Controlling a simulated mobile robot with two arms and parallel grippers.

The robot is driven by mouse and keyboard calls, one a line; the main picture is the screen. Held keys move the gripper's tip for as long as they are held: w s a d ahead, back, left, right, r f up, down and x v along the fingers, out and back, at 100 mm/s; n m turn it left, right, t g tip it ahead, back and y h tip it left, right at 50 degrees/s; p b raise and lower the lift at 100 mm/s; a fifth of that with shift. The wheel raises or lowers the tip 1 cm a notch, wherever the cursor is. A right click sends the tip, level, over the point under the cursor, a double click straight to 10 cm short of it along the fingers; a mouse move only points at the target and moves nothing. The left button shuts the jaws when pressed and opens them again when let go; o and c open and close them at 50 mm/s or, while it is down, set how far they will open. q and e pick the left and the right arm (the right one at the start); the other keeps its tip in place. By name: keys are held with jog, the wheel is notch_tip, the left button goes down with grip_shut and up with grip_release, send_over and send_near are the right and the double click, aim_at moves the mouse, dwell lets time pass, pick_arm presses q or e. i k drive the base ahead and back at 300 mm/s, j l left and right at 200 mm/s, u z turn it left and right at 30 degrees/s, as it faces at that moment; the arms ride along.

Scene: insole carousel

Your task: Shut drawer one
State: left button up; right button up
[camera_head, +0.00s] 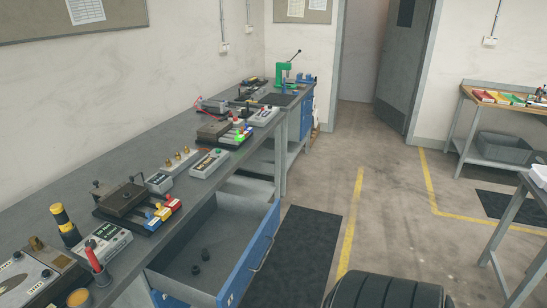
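A drawer with a blue front (250,262) stands pulled far out from under the long grey workbench (55,208). Its grey inside is visible, with a few small dark round pieces (195,269) on its floor. A bar handle (264,250) runs along the blue front. A small pale mark shows low on the front, too small to read, so I cannot tell the drawer's number. Neither of my grippers is in view.
Fixtures with coloured blocks (160,214) and control boxes line the bench top above the drawer. A dark mat (300,250) lies on the floor beside the drawer front.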

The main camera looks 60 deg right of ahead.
aim_at(236, 237)
jog(key=z, duration=1.65)
